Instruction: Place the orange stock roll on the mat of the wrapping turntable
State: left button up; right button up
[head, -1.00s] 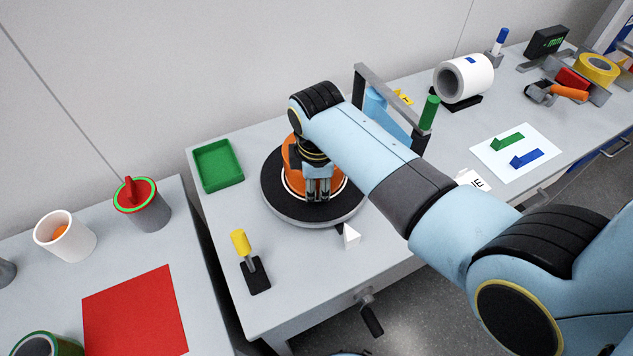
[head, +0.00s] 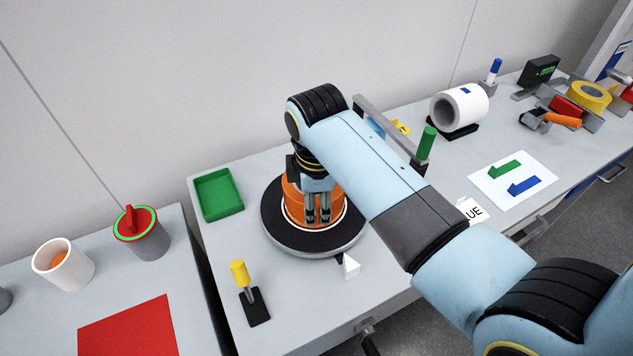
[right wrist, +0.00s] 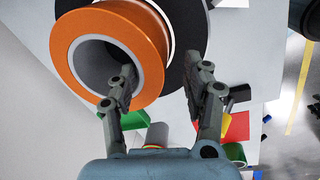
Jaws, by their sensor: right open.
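The orange stock roll (head: 293,202) stands upright on the mat of the wrapping turntable (head: 275,232), inside a white ring marked on the dark disc. My right gripper (head: 318,218) is open at the roll's near side, pointing down. In the right wrist view, the roll (right wrist: 152,42) shows its grey core, and my right gripper (right wrist: 167,72) has one finger in front of the bore and the other outside the rim. The fingers are spread and not closed on the roll. My arm hides part of the turntable's back. My left gripper is not in view.
A green tray (head: 218,194) lies left of the turntable. A yellow-handled tool (head: 240,273) and a white wedge (head: 351,266) are in front of it. A frame with a green post (head: 426,143) stands behind my right arm. A white roll (head: 460,106) lies farther right.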

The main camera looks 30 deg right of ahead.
notch_tip(320, 180, up, 6)
jog(key=shift+s+a+r, duration=0.2)
jog(key=shift+s, duration=0.2)
dwell(0.3)
